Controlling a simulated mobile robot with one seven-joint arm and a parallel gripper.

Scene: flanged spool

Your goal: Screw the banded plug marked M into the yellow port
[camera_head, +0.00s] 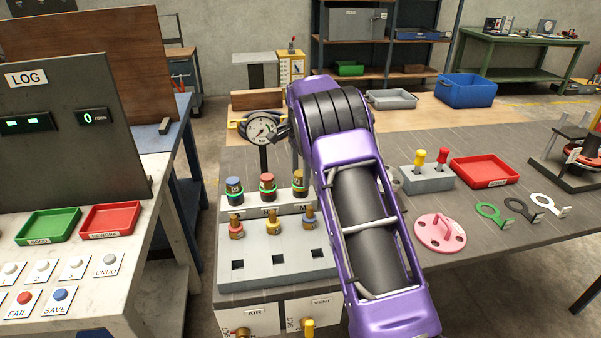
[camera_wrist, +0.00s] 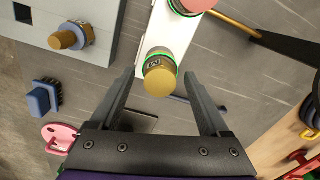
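The banded plug above the letter M (camera_head: 300,185) stands upright at the right end of a white rack, beside my purple arm. In the wrist view a gold-topped plug with a green band (camera_wrist: 159,76) lies between the fingertips of my gripper (camera_wrist: 160,78). My gripper is open, with gaps on both sides of that plug. In the head view my gripper is mostly hidden behind my arm. The yellow port (camera_head: 274,223) is the middle brass fitting on the grey block, between a red port (camera_head: 236,228) and a blue port (camera_head: 308,219).
A pressure gauge (camera_head: 262,127) stands behind. A pink holed disc (camera_head: 439,233) and red tray (camera_head: 486,171) lie to the right. Square holes open in the block's front row.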

